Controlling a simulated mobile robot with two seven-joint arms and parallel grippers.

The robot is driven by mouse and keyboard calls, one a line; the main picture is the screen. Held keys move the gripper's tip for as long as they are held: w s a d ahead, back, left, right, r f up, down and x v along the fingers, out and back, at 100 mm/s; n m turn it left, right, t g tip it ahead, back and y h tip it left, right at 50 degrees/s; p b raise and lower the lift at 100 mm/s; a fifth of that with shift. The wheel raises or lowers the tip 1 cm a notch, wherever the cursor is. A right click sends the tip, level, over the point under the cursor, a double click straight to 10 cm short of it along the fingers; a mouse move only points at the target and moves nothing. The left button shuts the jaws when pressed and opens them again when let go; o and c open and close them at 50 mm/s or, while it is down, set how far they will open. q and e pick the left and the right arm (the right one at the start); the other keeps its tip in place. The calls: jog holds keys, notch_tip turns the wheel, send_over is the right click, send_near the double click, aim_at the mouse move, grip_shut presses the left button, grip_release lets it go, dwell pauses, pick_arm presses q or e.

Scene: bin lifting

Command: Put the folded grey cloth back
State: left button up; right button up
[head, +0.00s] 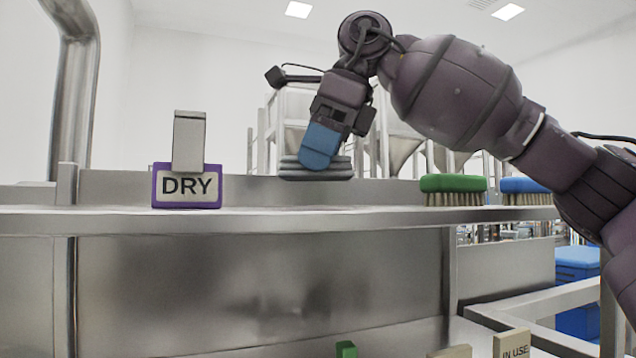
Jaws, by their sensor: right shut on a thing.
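The folded grey cloth (343,171) shows in the head view as a stack of flat layers, above the steel shelf (330,220). My right gripper (318,150) reaches down to it from above, its blue finger part over the front of the cloth. It is shut on the cloth, though the finger hides part of the grip. The cloth looks slightly above the shelf surface, but I cannot tell for sure whether its underside touches. My left gripper is not in view.
A purple-framed DRY sign (186,186) with a grey block stands on the shelf at left. A green brush (453,189) and a blue brush (525,191) stand at right. The shelf between sign and green brush is clear. An IN USE tag (512,344) shows below.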

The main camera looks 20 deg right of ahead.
aim_at(320, 179)
jog(key=shift+f, duration=1.7)
jog(key=shift+f, duration=0.15)
jog(key=o, duration=0.8)
jog(key=v, duration=1.2)
